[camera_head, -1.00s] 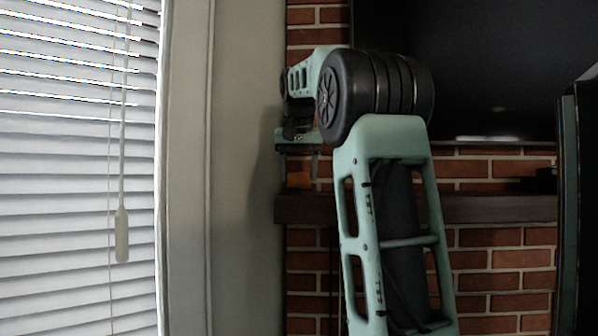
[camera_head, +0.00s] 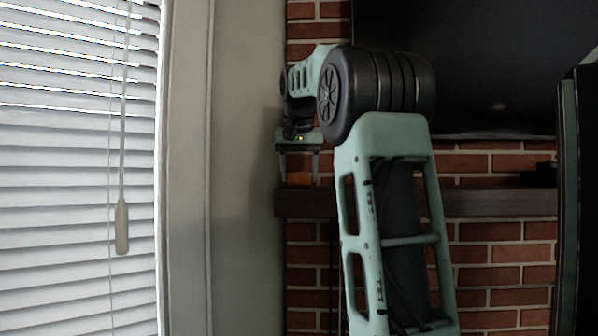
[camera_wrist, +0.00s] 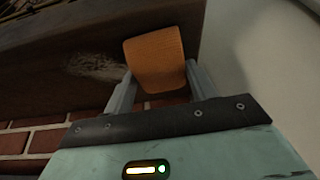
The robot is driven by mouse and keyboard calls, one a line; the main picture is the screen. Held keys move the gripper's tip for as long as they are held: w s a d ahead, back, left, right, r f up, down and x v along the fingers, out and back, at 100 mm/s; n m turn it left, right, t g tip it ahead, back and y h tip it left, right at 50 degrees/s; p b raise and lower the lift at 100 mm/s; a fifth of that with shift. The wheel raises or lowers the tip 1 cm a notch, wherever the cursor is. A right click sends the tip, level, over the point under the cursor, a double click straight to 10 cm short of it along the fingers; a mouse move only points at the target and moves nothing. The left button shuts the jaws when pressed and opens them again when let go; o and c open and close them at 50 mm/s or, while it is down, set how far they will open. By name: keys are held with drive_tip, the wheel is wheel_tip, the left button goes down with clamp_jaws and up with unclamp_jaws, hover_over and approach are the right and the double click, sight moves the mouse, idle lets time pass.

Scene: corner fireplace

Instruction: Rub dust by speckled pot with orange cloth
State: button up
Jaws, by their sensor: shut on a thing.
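The orange cloth (camera_wrist: 154,60) is a folded block between the two fingers of my gripper (camera_wrist: 158,77) in the wrist view. My gripper is shut on it. The dust (camera_wrist: 98,66) is a pale, streaky patch on the mantel top, just left of the cloth in the wrist view. I cannot make out the speckled pot in either view.
The dark wooden mantel (camera_head: 480,205) runs along the brick wall (camera_head: 505,270). A pale wall (camera_head: 245,120) stands close beside the gripper. A black screen (camera_head: 480,70) hangs above the mantel. A twiggy, dark thing (camera_wrist: 45,10) shows at the wrist view's top left.

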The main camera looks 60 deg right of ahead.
drive_tip(key=shift+s+d, duration=0.35)
drive_tip(key=shift+s, duration=0.35)
drive_tip(key=shift+s+d, duration=0.35)
drive_tip(key=shift+s, duration=0.3)
drive_tip(key=shift+s+d+f, duration=0.1)
drive_tip(key=shift+s+d, duration=0.3)
drive_tip(key=shift+s, duration=0.4)
drive_tip(key=shift+s+d+f, duration=0.1)
drive_tip(key=shift+s+d, duration=0.3)
drive_tip(key=shift+s, duration=0.4)
drive_tip(key=shift+s+d+r+p, duration=0.1)
drive_tip(key=shift+s+d+p, duration=0.3)
drive_tip(key=shift+s, duration=0.5)
drive_tip(key=shift+s+d+r+p, duration=0.1)
drive_tip(key=shift+s+d+p, duration=0.15)
drive_tip(key=shift+s+d, duration=0.45)
drive_tip(key=shift+s+d+r+p, duration=0.1)
drive_tip(key=shift+s+d+p, duration=0.2)
drive_tip(key=shift+s, duration=0.75)
drive_tip(key=shift+s+d+f, duration=0.1)
drive_tip(key=shift+s, duration=0.1)
drive_tip(key=shift+f, duration=0.1)
drive_tip(key=shift+w, duration=0.1)
